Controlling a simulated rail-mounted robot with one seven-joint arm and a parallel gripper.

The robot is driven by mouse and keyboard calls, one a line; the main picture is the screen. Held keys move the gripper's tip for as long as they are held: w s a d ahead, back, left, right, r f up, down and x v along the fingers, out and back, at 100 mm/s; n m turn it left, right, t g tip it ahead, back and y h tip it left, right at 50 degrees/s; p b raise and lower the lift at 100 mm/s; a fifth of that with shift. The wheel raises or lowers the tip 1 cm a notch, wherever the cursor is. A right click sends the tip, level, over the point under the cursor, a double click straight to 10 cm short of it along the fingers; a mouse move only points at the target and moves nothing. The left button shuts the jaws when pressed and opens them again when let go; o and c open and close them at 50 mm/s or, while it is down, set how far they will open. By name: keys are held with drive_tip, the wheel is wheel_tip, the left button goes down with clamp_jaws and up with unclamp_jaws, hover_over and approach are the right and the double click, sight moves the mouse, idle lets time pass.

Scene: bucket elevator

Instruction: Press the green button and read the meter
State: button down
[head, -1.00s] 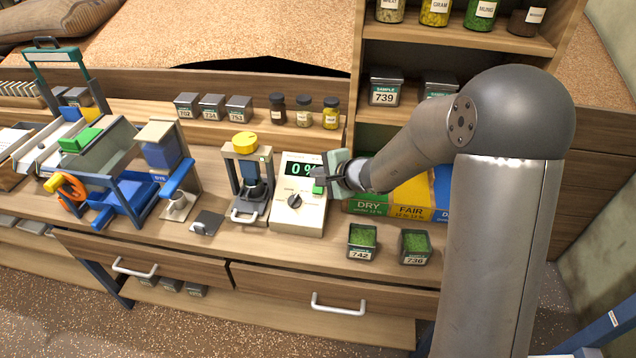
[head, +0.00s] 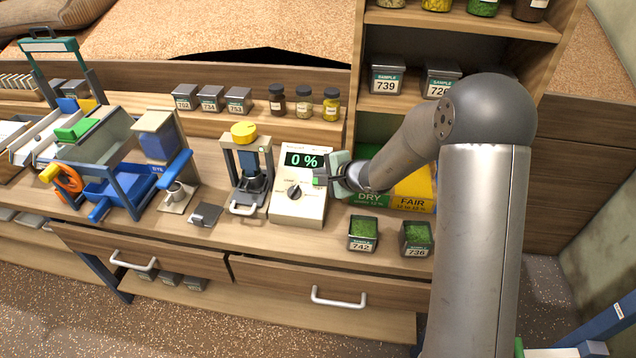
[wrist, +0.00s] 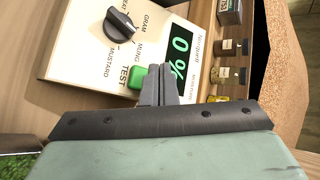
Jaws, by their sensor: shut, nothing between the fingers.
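The cream meter (head: 298,208) stands on the bench, and its display (head: 302,160) reads 0 %. In the wrist view the display (wrist: 180,58) also shows 0 %. The green button (wrist: 136,77) sits by the word TEST, near a dark dial (wrist: 121,25) marked with grain names. My gripper (wrist: 158,72) is shut and empty. Its fingertips are right beside the button and overlap its edge in the wrist view; I cannot tell whether they touch it. In the head view my gripper (head: 323,181) is at the meter's right side, mostly hiding the button.
A press with a yellow knob (head: 244,131) stands close left of the meter. Open sample boxes 742 (head: 362,234) and 736 (head: 416,239) stand at the front right. DRY and FAIR bins (head: 412,196) are behind my wrist. Bench space in front of the meter is clear.

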sight(321, 189)
drive_tip(key=shift+w+f+b, duration=0.35)
drive_tip(key=shift+f+b, duration=0.05)
drive_tip(key=shift+f, duration=0.35)
drive_tip(key=shift+f+b, duration=0.2)
drive_tip(key=shift+b, duration=0.15)
idle(1.3)
drive_tip(key=shift+w+f+b, duration=0.2)
drive_tip(key=shift+b, duration=0.3)
drive_tip(key=shift+w+d+f+b, duration=0.1)
drive_tip(key=shift+w+f+b, duration=0.1)
drive_tip(key=shift+f+b, duration=0.35)
idle(0.7)
drive_tip(key=shift+r, duration=0.25)
drive_tip(key=shift+s+r, duration=0.4)
drive_tip(key=shift+r, duration=0.3)
drive_tip(key=shift+r, duration=0.1)
drive_tip(key=r, duration=0.1)
drive_tip(key=s+r, duration=0.1)
drive_tip(key=r, duration=0.1)
drive_tip(key=s+r, duration=0.1)
drive_tip(key=shift+s+a+r, duration=0.1)
drive_tip(key=shift+a+r, duration=0.05)
drive_tip(key=shift+a, duration=0.05)
